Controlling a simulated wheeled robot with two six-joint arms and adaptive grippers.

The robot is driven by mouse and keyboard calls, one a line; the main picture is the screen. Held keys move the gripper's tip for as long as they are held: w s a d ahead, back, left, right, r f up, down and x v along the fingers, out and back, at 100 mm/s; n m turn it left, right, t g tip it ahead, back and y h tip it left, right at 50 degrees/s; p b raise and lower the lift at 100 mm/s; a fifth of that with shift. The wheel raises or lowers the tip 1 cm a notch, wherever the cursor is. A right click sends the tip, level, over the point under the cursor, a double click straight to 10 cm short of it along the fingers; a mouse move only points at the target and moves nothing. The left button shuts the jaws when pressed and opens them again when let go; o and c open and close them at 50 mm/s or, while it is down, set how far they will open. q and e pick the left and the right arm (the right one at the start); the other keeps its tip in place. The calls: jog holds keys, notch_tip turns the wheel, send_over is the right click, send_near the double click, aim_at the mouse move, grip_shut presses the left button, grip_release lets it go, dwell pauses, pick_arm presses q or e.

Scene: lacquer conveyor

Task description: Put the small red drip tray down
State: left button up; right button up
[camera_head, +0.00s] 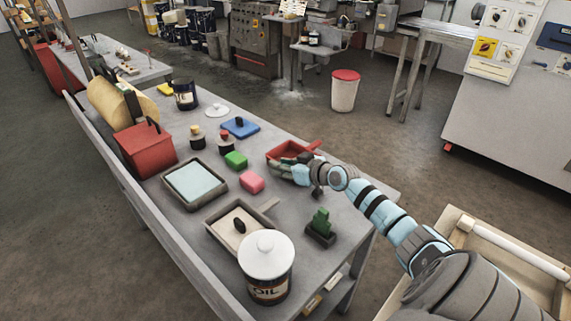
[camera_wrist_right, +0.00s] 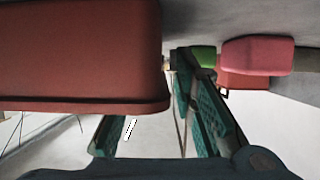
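The small red drip tray (camera_head: 288,149) is at the right edge of the grey table, with its short handle (camera_head: 314,146) pointing to the back right. My right gripper (camera_head: 280,169) is at its near left corner. In the right wrist view the tray (camera_wrist_right: 75,55) fills the upper left. My right gripper's fingers (camera_wrist_right: 157,105) lean together across the tray's side wall. One finger runs behind the wall and its tip is hidden; the other is just outside. Whether the tray's bottom touches the table is hidden. My left gripper is not in view.
A pink block (camera_head: 251,182) and a green block (camera_head: 235,160) lie left of my gripper. A dark stand with a green piece (camera_head: 321,226) is nearer. A blue tray (camera_head: 240,127) lies behind, and a beige tray (camera_head: 222,238) and an oil can (camera_head: 266,268) in front.

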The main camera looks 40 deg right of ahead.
jog(key=shift+r, duration=0.2)
jog(key=p+v, duration=0.7)
jog(key=v, duration=0.4)
jog(key=shift+r, duration=0.25)
jog(key=shift+s+a, duration=0.15)
jog(key=shift+s, duration=0.35)
jog(key=shift+f, duration=0.15)
